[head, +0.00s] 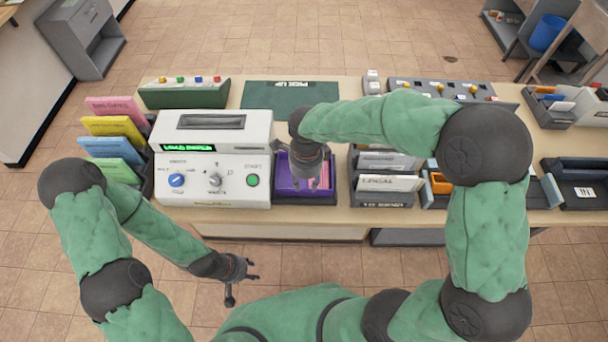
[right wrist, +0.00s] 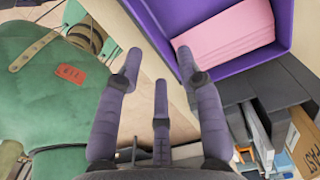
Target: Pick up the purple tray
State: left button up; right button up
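The purple tray (head: 285,183) sits in a dark holder on the counter, just right of the white machine, with pink papers in it. In the right wrist view the purple tray (right wrist: 210,75) is at the upper right, with a stack of pink papers (right wrist: 228,42) inside. My right gripper (head: 318,178) is over the tray and partly hides it. In the right wrist view its fingers (right wrist: 158,58) are spread, with one finger at the tray's near wall; I cannot tell if they touch. My left gripper (head: 246,282) is empty, in front of the counter, with fingers apart.
The white machine (head: 212,150) with knobs stands left of the tray. A rack of coloured folders (head: 112,145) is at the left. A green mat (head: 290,98) lies behind. The floor before the counter is clear.

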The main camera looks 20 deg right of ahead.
aim_at(304, 197)
jog(key=shift+a+f+b, duration=0.15)
jog(key=shift+f+b, duration=0.25)
jog(key=shift+f, duration=0.95)
jog(key=shift+a+f+b, duration=0.15)
jog(key=shift+f+b, duration=0.2)
jog(key=shift+f, duration=1)
jog(key=shift+r, duration=0.1)
grip_shut()
